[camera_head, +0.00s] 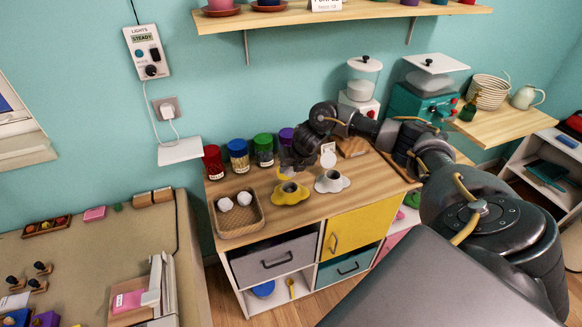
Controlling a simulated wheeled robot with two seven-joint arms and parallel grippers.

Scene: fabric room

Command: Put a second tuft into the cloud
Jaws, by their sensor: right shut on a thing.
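The yellow cloud (290,194), a small puffy shape with a dark round opening on top, sits on the wooden cabinet top. A white cloud (331,182) of the same form sits just right of it. Two white tufts (244,198) lie in a wooden tray (240,223) at the cabinet's left end. My right gripper (289,167) points down just above and behind the yellow cloud. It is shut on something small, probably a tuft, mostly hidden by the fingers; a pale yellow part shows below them. My left gripper is out of view.
Several jars with coloured lids (238,155) stand along the wall behind the clouds. A white-topped machine (362,82) and a teal one (425,95) stand at the back right. My right arm covers the cabinet's right end. The cabinet top between tray and yellow cloud is narrow.

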